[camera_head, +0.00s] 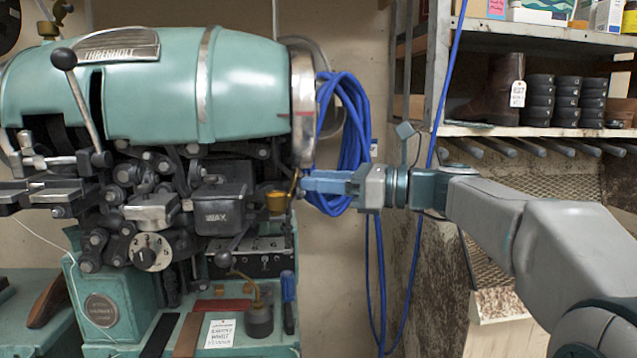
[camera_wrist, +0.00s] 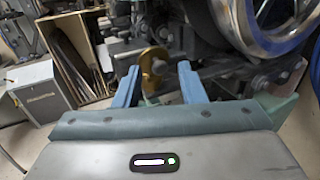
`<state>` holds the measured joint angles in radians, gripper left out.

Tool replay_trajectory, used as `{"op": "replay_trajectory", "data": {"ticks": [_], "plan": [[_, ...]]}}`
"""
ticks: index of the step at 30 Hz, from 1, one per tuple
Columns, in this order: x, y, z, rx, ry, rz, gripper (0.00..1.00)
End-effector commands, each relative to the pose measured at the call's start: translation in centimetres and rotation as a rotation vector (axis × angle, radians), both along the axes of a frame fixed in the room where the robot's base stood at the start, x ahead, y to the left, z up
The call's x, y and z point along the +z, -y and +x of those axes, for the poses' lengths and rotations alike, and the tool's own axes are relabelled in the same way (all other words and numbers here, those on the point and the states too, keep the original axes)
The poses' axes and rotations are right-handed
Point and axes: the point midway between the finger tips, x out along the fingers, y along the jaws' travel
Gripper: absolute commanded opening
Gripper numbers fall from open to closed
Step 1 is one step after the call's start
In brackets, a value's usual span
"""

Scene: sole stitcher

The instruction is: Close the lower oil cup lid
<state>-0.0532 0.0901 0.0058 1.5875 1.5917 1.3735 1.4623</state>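The lower oil cup (camera_head: 278,202) is a small brass cup on the right side of the green stitching machine. A thin brass piece, apparently its lid (camera_head: 294,182), stands up at the cup's right edge, so the lid looks raised. My gripper (camera_head: 305,182) reaches in from the right, its blue fingertips close beside that piece; I cannot tell if they touch. In the wrist view brass (camera_wrist: 155,62) shows between the tips of my open gripper (camera_wrist: 159,68), with a gap to the right finger. Cup and lid are hard to tell apart there.
The WAX box (camera_head: 220,210) sits just left of the cup. The machine's round end rim (camera_head: 303,105) is above my gripper. A coiled blue hose (camera_head: 345,125) hangs behind the fingers. Another brass cup (camera_head: 47,29) is at the top left. Shelves (camera_head: 560,131) stand behind my arm.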

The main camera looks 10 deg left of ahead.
Motion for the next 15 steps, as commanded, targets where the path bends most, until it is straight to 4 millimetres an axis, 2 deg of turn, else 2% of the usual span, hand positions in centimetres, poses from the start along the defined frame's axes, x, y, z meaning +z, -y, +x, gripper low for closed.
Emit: {"op": "replay_trajectory", "data": {"ticks": [11, 14, 15], "plan": [[0.03, -0.67, 0.07, 0.000, 0.000, 0.000, 0.37], [0.03, -0.66, 0.07, 0.000, 0.000, 0.000, 0.12], [0.03, -0.66, 0.07, 0.000, 0.000, 0.000, 0.00]]}}
